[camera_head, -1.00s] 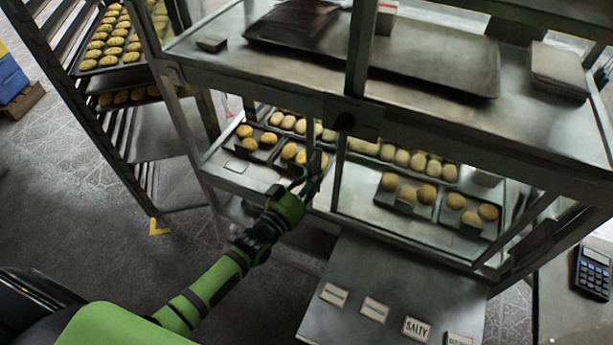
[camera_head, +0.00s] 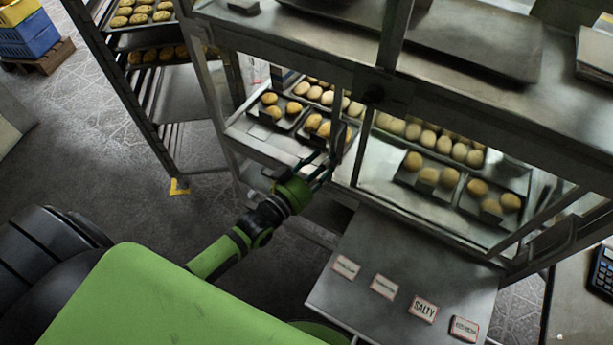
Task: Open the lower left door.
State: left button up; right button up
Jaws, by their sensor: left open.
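The lower left door (camera_head: 345,84) is a framed glass pane on the left half of the metal display case, below the upper shelf. Rolls on dark trays show through it. I cannot tell whether it is fully shut or slightly ajar. My left gripper (camera_head: 324,168) is open, with its dark fingers in front of the door's lower right part, near the middle post. A dark upright part that may be the handle is close to the fingertips; contact cannot be made out. The right gripper is out of view.
A metal shelf (camera_head: 385,262) with several labels juts out below the case. A tray rack (camera_head: 135,75) of rolls stands at the left. Blue and yellow crates (camera_head: 26,32) are at the far left. The floor (camera_head: 110,150) between is clear.

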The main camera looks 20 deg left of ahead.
pick_arm(q)
jog(key=v, duration=0.7)
jog(key=shift+s, duration=0.15)
jog(key=s+a+f+g+y, duration=0.1)
jog(key=s+f+g, duration=0.25)
jog(key=f, duration=0.65)
jog(key=s+a+f+n+g+y, duration=0.1)
jog(key=s+a+f+g+y, duration=0.1)
jog(key=s+f, duration=0.5)
jog(key=s+a+f+g+y, duration=0.1)
jog(key=s+f+g, duration=0.15)
jog(key=f, duration=0.95)
jog(key=s+f+g, duration=0.4)
jog(key=s+f, duration=0.2)
jog(key=s, duration=0.4)
jog(key=s+f+g+y, duration=0.1)
jog(key=s+f+g, duration=0.3)
jog(key=s, duration=0.7)
notch_tip(320, 180, down, 2)
jog(key=shift+s+d+f, duration=0.1)
jog(key=shift+s+d, duration=0.2)
